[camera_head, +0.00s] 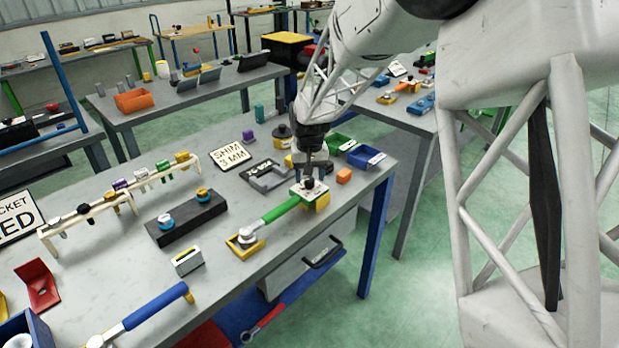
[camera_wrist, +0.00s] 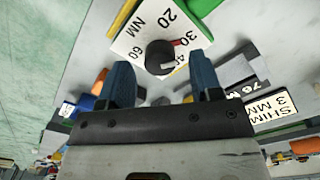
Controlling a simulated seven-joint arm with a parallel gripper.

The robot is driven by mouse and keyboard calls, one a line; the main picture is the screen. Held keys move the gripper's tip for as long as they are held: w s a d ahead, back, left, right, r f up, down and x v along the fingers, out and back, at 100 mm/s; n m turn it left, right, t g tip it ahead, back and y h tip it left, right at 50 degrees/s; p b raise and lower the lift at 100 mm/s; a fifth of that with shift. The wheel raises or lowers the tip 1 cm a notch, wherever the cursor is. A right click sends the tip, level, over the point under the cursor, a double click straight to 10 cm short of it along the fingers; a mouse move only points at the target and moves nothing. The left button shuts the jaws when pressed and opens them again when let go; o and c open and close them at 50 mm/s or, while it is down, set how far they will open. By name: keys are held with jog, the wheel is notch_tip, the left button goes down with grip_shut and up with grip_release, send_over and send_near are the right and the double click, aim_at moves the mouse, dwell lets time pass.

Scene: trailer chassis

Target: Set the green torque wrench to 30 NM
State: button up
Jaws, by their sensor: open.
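The green torque wrench (camera_head: 283,209) lies near the table's front edge, its head in a yellow holder (camera_head: 243,248). At its right end is a white dial plate (camera_wrist: 134,38) marked NM with several numbers. A black knob (camera_wrist: 159,58) sits on the plate. Its red mark points close to the 30, on the side toward the 40; the exact setting is hard to tell. My gripper (camera_wrist: 162,66) is open and empty, its blue fingertips on either side of the knob in the wrist view. In the head view my gripper (camera_head: 311,166) is directly above the knob; contact cannot be told.
A blue wrench (camera_head: 150,308) lies at the front left. Behind the dial are a grey angled block (camera_head: 268,180) and a SHIM 3 MM sign (camera_head: 231,157).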

aim_at(311, 180)
notch_tip(311, 180, up, 7)
jog(key=shift+f, duration=0.15)
jog(key=shift+s+d, duration=0.1)
dwell(0.5)
jog(key=shift+s+d+r, duration=0.1)
jog(key=shift+s+r, duration=0.05)
jog(key=shift+r, duration=0.05)
jog(key=s+d+r, duration=0.6)
jog(key=s+r, duration=0.1)
jog(key=s, duration=0.3)
jog(key=s+d+t, duration=0.1)
jog(key=s+d, duration=0.2)
jog(key=s, duration=0.7)
jog(key=s+d+r+m, duration=0.1)
jog(key=s+d, duration=0.3)
jog(key=s, duration=0.7)
jog(key=s+d+t, duration=0.1)
jog(key=s+d, duration=0.2)
jog(key=s, duration=0.7)
jog(key=shift+s+d+r+m+t, duration=0.15)
jog(key=shift+s+m+t, duration=0.15)
